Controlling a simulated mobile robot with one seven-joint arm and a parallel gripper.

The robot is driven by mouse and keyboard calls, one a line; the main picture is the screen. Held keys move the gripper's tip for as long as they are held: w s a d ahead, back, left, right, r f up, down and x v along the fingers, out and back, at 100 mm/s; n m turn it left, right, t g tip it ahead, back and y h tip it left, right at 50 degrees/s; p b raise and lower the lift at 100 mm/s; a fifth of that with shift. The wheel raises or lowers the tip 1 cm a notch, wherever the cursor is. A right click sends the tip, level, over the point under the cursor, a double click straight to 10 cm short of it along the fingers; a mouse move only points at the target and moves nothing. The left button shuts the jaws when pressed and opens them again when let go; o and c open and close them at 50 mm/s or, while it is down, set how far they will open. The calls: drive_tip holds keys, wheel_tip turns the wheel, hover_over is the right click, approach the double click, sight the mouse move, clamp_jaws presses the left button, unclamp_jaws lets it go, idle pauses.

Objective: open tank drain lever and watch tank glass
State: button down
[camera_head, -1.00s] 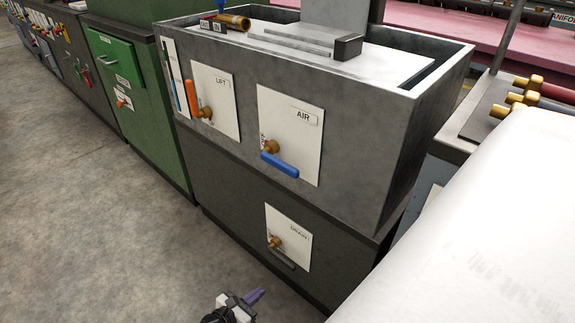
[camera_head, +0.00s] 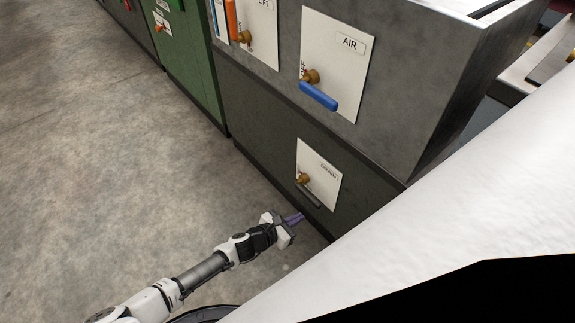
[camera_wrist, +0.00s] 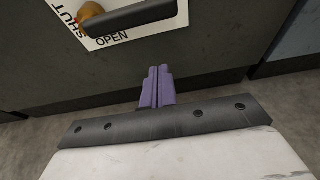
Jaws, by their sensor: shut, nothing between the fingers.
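The drain lever (camera_head: 309,195) is a dark handle on a brass valve, on a white plate marked DRAIN (camera_head: 324,177) low on the tank's cabinet. It slants down to the right in the head view. In the wrist view the dark lever (camera_wrist: 132,16) crosses the top of the picture, above the word OPEN, with SHUT at the left. My gripper (camera_head: 297,217), with purple fingers, is just below the lever. Its fingers (camera_wrist: 157,72) are shut and empty, apart from the lever in the wrist view. The tank glass (camera_head: 219,18) is a narrow blue-and-white strip, partly cut off at the top.
An AIR plate (camera_head: 335,62) with a blue lever (camera_head: 319,97) is above. A LIFT plate (camera_head: 257,32) has an orange lever (camera_head: 232,20). A green cabinet (camera_head: 190,60) stands to the left. Bare concrete floor (camera_head: 110,170) lies left of the cabinets.

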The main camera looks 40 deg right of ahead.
drive_tip(key=d+r, duration=0.1)
drive_tip(key=d, duration=0.1)
drive_tip(key=d+r, duration=0.1)
drive_tip(key=shift+w+d+r, duration=0.2)
drive_tip(key=shift+d+r, duration=0.15)
drive_tip(key=shift+d, duration=0.05)
drive_tip(key=shift+s+r, duration=0.1)
drive_tip(key=shift+r, duration=0.05)
